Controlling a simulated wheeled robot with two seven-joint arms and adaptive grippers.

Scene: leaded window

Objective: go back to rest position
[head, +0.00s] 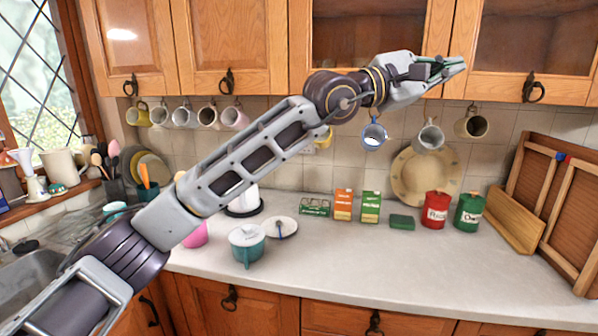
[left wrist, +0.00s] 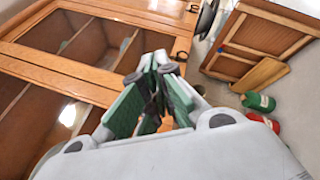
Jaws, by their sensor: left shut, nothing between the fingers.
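My left arm reaches from the lower left up across the head view. My left gripper (head: 447,68) is raised in front of the upper cabinet doors, above the hanging mugs. Its green-padded fingers (left wrist: 155,95) are shut with nothing between them, as the left wrist view also shows. It touches no object that I can see. My right gripper is in neither view.
Wooden upper cabinets (head: 235,45) lie behind the gripper. Several mugs, including a blue-white one (head: 374,135), hang below them. The counter (head: 330,260) holds a teal pot (head: 247,245), boxes and canisters (head: 436,210). Its front middle is clear. A wooden rack (head: 560,205) leans at right.

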